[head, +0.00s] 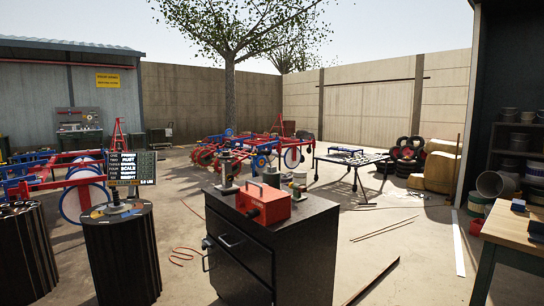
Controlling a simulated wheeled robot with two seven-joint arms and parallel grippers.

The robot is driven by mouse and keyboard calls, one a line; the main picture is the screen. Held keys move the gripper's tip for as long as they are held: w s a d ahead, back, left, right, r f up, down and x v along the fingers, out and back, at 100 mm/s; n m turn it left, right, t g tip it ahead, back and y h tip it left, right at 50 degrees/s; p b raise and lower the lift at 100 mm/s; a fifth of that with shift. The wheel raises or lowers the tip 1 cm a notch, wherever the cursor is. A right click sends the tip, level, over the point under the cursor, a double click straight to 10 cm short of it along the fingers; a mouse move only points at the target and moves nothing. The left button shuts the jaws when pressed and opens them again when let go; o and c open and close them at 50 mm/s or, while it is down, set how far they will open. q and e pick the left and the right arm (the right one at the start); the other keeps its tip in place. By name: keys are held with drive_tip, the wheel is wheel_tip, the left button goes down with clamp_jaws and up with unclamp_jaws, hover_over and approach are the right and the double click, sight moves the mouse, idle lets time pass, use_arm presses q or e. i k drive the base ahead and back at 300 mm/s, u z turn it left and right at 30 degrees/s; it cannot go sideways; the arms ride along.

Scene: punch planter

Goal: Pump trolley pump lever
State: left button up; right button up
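A black trolley-like cabinet (238,258) with a drawer handle stands in the centre foreground of the head view. On its top sit a red box (264,203) with a carrying handle, a dark upright fitting (227,172) on a round base, and a light grey can (299,187). I cannot tell which part is the pump lever; it may be the upright fitting or the red box's handle. Neither of my grippers is in view.
Two dark ribbed drums stand at left; one (122,262) carries a small sign (133,168). A wooden bench (520,228) is at right. Red and blue farm implements (262,150) and a work table (350,160) stand behind. Rods (385,229) lie on the concrete floor right of the cabinet.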

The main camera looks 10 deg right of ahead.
sight(267, 153)
drive_tip(key=u, duration=0.55)
drive_tip(key=i, duration=0.6)
drive_tip(key=u, duration=0.6)
drive_tip(key=i, duration=0.85)
drive_tip(key=z, duration=0.9)
drive_tip(key=i, duration=0.6)
drive_tip(key=z, duration=0.7)
